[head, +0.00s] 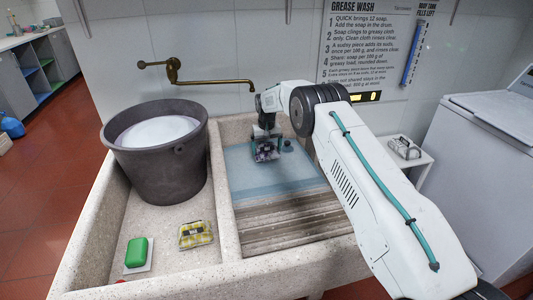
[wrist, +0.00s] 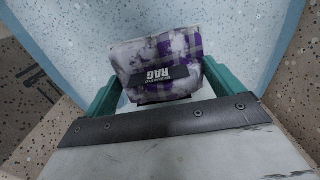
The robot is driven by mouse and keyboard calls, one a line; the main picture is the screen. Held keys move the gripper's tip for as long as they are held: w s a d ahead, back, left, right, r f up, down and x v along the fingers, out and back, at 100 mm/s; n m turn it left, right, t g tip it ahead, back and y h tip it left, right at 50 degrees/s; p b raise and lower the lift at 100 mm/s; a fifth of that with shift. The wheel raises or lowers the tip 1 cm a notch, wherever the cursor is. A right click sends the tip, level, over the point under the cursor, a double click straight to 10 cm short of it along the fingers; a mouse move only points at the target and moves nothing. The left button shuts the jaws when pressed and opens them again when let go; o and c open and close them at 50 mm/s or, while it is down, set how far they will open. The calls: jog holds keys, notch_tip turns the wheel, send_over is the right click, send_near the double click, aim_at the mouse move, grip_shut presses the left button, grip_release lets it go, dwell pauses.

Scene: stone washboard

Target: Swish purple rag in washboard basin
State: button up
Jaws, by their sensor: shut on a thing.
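The purple rag (wrist: 188,50), a white and purple checked bundle with a dark label reading RAG, sits between the teal fingers of my gripper (wrist: 160,82) in the wrist view. The fingers are shut on its two sides. In the head view my gripper (head: 266,150) is low inside the right compartment of the stone washboard basin (head: 226,205), over the pale blue water (head: 262,182) near its back. The rag is small and mostly hidden there. I cannot tell whether it touches the water.
A dark bucket (head: 165,170) with white contents stands in the left compartment. A green soap bar (head: 137,251) and a yellow checked item (head: 195,234) lie before it. A brass tap (head: 215,81) reaches over the basin. The ribbed slope (head: 285,215) is clear. A white machine (head: 480,140) stands right.

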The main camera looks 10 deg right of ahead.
notch_tip(320, 180, up, 15)
jog(key=shift+f, duration=0.15)
dwell(0.6)
dwell(1.1)
jog(key=shift+o, duration=0.7)
jog(key=shift+c, duration=0.7)
